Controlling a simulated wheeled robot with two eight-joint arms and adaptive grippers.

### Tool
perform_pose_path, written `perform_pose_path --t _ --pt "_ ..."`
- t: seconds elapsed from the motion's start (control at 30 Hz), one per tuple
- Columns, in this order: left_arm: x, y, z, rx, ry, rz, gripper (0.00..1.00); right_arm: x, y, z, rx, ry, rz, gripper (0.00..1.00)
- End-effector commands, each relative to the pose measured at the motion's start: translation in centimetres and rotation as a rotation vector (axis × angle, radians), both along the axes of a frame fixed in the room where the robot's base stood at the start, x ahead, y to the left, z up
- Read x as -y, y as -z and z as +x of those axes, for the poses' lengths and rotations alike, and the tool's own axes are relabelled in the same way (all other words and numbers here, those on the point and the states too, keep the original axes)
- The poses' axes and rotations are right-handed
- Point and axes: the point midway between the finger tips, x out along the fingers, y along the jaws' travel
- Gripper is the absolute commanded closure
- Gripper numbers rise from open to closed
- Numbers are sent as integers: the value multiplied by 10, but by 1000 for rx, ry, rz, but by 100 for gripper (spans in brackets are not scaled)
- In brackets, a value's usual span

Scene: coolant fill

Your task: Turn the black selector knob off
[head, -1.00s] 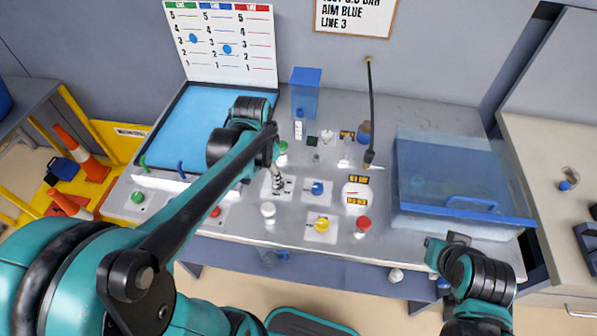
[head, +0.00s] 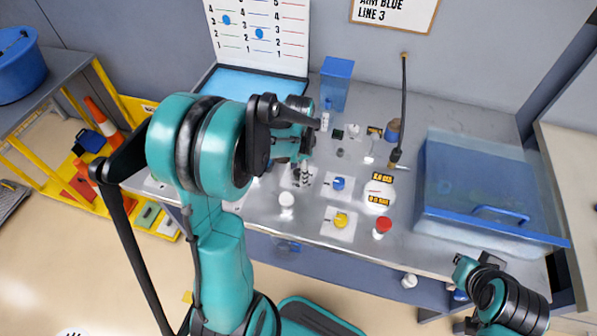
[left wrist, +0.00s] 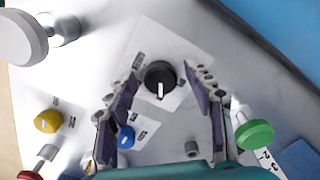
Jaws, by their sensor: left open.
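The black selector knob (left wrist: 160,78) with a white pointer line sits on a white plate in the left wrist view. Its pointer line runs toward the bottom of that picture. My left gripper (left wrist: 166,76) is open, with one finger on each side of the knob; small gaps show, and I cannot tell its height over the plate. In the head view my left gripper (head: 303,178) is over the left part of the control panel and hides the knob. My right gripper (head: 466,266) is at the lower right, off the bench's front edge; its fingers are unclear.
A blue knob (head: 339,183), a yellow knob (head: 341,220), a red button (head: 382,227) and a white knob (head: 286,199) stand nearby. A clear blue bin (head: 480,195) fills the bench's right side.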

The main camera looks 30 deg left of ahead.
Motion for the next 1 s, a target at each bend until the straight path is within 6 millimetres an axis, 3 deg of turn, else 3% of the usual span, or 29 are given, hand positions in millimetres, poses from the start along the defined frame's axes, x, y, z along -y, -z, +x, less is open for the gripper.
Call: perform_pose_path --t 0.23,0.4,0.43,0.77,1.0 --pt "0 0 0 0 0 0 50 0 0 0 0 0 0 100" --pt "0 0 0 0 0 0 95 0 0 0 0 0 0 100" --pt "0 0 0 0 0 0 97 0 0 0 0 0 0 100" --pt "0 0 0 0 -30 0 97 0 0 0 0 0 0 100" --pt "0 0 0 0 -154 0 97 0 1 0 0 0 0 100"
